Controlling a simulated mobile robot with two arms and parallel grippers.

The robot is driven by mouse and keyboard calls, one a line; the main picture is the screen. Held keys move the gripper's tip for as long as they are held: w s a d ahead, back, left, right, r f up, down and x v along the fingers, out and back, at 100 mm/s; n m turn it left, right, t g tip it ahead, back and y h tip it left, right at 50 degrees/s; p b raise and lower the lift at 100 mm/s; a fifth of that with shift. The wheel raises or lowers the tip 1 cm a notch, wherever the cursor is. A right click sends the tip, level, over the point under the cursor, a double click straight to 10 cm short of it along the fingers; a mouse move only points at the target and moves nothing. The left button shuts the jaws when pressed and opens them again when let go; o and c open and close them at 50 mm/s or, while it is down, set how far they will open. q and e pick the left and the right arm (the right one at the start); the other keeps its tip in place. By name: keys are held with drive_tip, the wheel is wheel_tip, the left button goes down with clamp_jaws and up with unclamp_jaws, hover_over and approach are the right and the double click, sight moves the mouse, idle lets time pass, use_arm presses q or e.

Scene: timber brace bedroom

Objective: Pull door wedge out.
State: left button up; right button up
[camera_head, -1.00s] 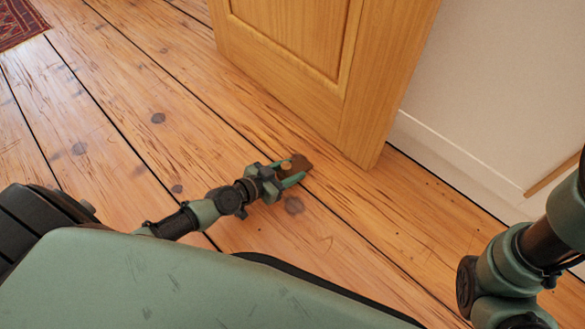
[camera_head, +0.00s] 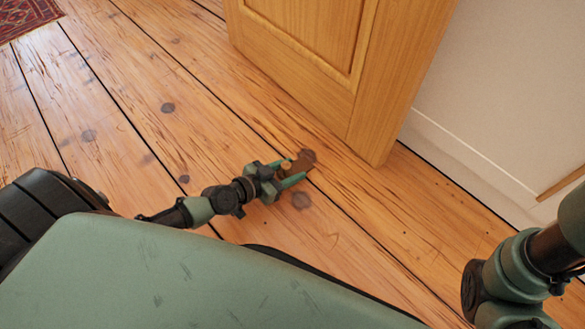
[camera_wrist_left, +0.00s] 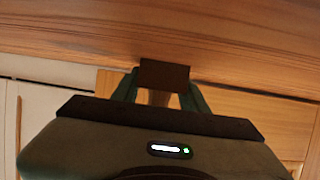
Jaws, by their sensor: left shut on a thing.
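The door wedge (camera_head: 301,162) is a small dark brown block low over the floorboards, just in front of the wooden door's (camera_head: 383,85) lower corner. A strip of bare floor shows between wedge and door. My left gripper (camera_head: 293,171) is shut on the wedge, one green finger on each side. In the left wrist view the wedge (camera_wrist_left: 164,74) sits between the fingertips, its near end partly hidden. I cannot tell whether it touches the floor. My right arm shows at the right edge, but its gripper is out of view.
The plank floor (camera_head: 215,130) around the wedge is clear. A white wall (camera_head: 490,95) with a skirting board stands right of the door. A red patterned rug (camera_head: 25,15) lies at the top left.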

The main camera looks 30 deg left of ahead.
use_arm(q)
drive_tip(key=o, duration=1.5)
drive_tip(key=shift+c, duration=0.2)
